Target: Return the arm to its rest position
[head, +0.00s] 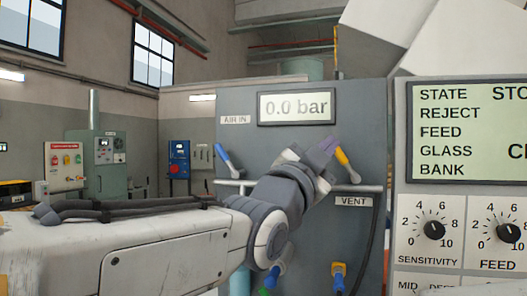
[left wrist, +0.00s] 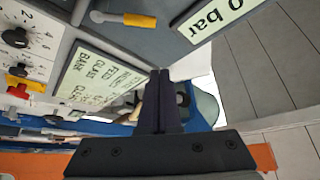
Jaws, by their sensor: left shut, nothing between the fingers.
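My left arm comes in from the left in the head view, and my left gripper (head: 326,150) is in front of the grey air panel (head: 230,104). Its fingers are near a yellow-handled valve lever (head: 346,163), which is just to their right. I cannot tell from the head view whether they touch. In the left wrist view the gripper (left wrist: 160,75) is shut with nothing between its fingers, and the yellow lever (left wrist: 138,20) lies apart from them at the upper left. My right gripper is not in view.
The panel's gauge (head: 297,107) reads 0.0 bar. A blue-handled lever (head: 223,156) is left of my wrist, and a blue and yellow valve (head: 339,277) is low on the panel. A control panel with a screen (head: 450,150) and knobs stands at right. Cabinets (head: 98,160) stand farther back left.

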